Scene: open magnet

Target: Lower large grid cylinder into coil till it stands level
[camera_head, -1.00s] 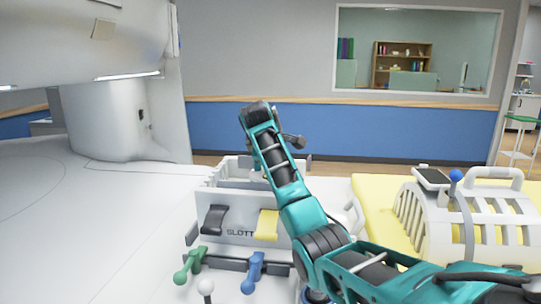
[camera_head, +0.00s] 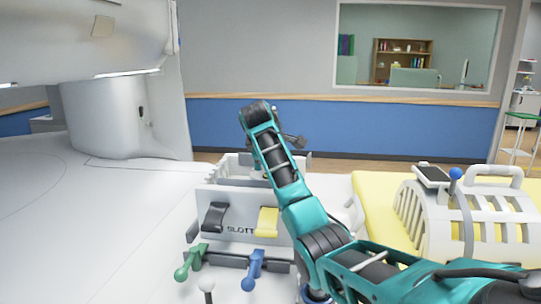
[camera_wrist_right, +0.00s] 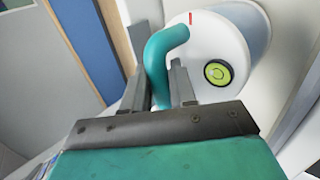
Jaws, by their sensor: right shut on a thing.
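The large cylinder shows in the right wrist view as a white round end (camera_wrist_right: 200,45) with a short red mark and a grey side. A round yellow-green bubble level (camera_wrist_right: 218,72) sits on that end. My right gripper (camera_wrist_right: 160,80) is shut on the cylinder's teal hooked handle (camera_wrist_right: 166,42). In the head view my right arm reaches from the lower right to above the slotted white rack; its forearm hides the gripper and the cylinder. The white ribbed coil (camera_head: 470,218) stands on the yellow pad at the right. My left gripper is not in view.
The white rack (camera_head: 218,196) has black and yellow levers in front. Green and blue handles (camera_head: 188,262) hang below it. The yellow pad (camera_head: 375,200) lies right of the arm. A large white machine (camera_head: 105,118) fills the left side.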

